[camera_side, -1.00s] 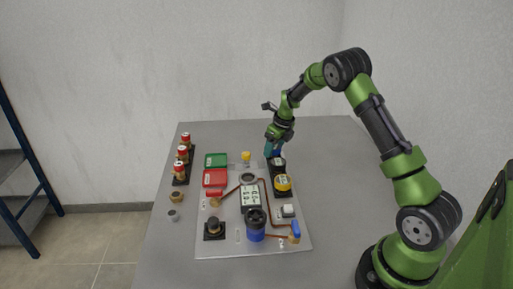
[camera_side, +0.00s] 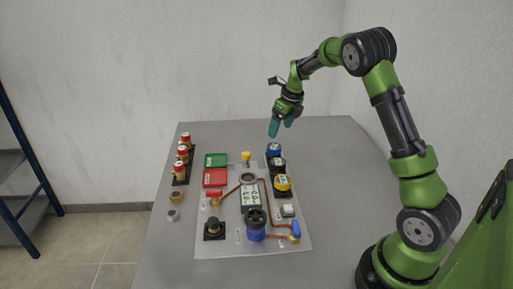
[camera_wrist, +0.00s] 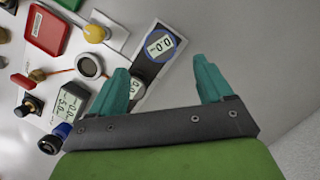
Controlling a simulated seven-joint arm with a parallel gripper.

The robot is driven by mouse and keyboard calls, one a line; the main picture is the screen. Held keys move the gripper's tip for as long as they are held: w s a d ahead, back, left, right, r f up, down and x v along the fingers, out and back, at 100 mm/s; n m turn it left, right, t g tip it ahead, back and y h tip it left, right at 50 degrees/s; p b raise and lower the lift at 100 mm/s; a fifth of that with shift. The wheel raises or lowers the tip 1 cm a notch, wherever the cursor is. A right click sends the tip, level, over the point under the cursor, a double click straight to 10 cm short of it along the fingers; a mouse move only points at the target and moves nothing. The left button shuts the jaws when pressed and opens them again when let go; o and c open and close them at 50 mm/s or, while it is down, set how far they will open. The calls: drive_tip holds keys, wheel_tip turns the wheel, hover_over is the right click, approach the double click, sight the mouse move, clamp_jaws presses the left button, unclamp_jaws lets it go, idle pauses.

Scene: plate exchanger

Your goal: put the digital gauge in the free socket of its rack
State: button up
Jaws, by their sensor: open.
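The blue-rimmed digital gauge (camera_side: 274,149) sits in the far end position of the black rack (camera_side: 287,194) on the right of the board. In the wrist view this gauge (camera_wrist: 160,45) faces up with a numeric display. My gripper (camera_side: 281,127) is open and empty, above and apart from the blue gauge. In the wrist view my teal fingers (camera_wrist: 160,68) are spread wide, and the left one hides part of the rack.
The board holds a green tray (camera_side: 215,159), a red tray (camera_side: 214,178), a display box (camera_side: 251,195), copper pipes and a blue-based black cylinder (camera_side: 256,228). Several red-topped valves (camera_side: 182,154) stand at the left. The table is clear to the right and behind.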

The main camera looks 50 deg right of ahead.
drive_tip(key=s+a+r+n+t+y, duration=0.2)
drive_tip(key=s+a+r+n, duration=0.7)
drive_tip(key=a+r+n, duration=0.5)
drive_tip(key=s+a+f+n+t, duration=0.1)
drive_tip(key=s+a+n+t, duration=0.1)
drive_tip(key=s+a+n, duration=0.9)
drive_tip(key=s+n, duration=0.3)
drive_tip(key=n, duration=0.4)
drive_tip(key=shift+s+a, duration=0.3)
drive_tip(key=shift+s, duration=0.1)
